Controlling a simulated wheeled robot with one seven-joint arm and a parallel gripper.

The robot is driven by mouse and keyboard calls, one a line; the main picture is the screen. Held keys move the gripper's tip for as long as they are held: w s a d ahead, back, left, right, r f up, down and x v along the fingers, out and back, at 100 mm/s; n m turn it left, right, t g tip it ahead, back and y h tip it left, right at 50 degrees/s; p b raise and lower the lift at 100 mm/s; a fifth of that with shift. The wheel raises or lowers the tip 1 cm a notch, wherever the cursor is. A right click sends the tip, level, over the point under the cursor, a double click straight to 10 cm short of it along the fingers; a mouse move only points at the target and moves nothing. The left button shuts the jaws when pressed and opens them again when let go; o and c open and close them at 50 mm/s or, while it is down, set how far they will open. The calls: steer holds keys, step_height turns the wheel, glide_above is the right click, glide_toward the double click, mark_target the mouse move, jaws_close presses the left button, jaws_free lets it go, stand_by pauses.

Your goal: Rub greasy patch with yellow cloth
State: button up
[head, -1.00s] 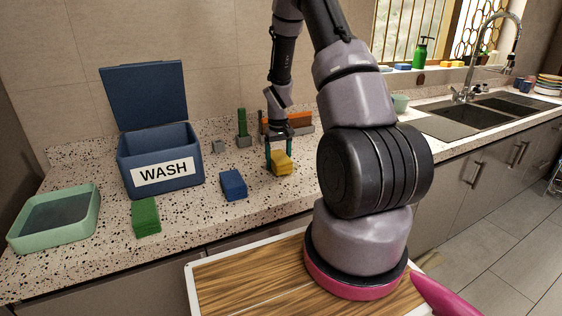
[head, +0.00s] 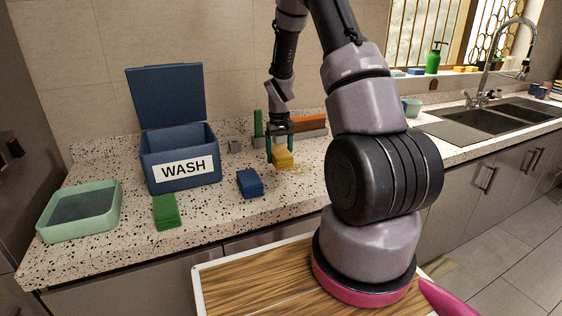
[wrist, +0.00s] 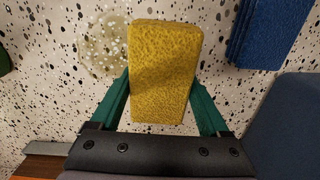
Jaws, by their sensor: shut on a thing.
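My gripper (wrist: 160,100) is shut on the yellow cloth (wrist: 163,65), a thick textured block between its two teal fingers. In the head view the yellow cloth (head: 283,156) is over the counter; I cannot tell whether it touches the surface. The greasy patch (wrist: 104,45), a pale yellowish smear with small blobs, lies just left of the cloth in the wrist view. In the head view the greasy patch (head: 300,170) shows at the cloth's right and near side. Part of it may be hidden by the cloth.
A blue cloth stack (head: 249,183) and a green cloth stack (head: 166,212) lie on the speckled counter (head: 215,225). An open blue WASH bin (head: 180,165) and a pale green tray (head: 110,208) stand to the left. A grey rack with green and orange items (head: 312,124) stands behind.

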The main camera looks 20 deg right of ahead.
mark_target(279, 150)
steer(key=shift+r, duration=2)
